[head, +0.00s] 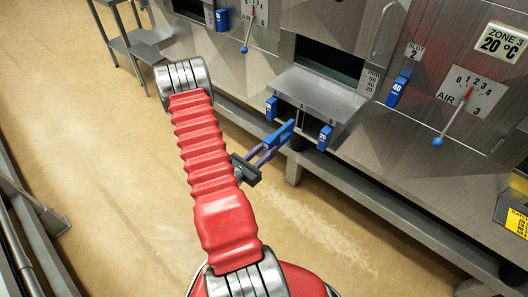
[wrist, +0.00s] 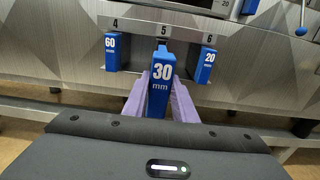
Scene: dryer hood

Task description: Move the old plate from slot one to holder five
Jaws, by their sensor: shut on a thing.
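My gripper (head: 265,152) has purple fingers and is shut on a blue plate (head: 281,135). In the wrist view the fingers (wrist: 160,98) press on both sides of this plate (wrist: 161,75), which reads "30 mm". The plate's far end is at holder five (wrist: 162,30), the middle place of the rack (head: 318,95), under the number 5. I cannot tell whether it is seated there. A "60 mm" plate (wrist: 111,52) hangs at holder four and a "20 mm" plate (wrist: 206,66) at holder six.
A blue "40" plate (head: 398,88) sits at slot 2. Another blue plate (head: 222,20) is at the upper left of the hood. Blue-knobbed air levers (head: 452,120) stick out from the panel. A steel rail (head: 370,190) runs below the rack. A metal shelf (head: 140,45) stands at the back left.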

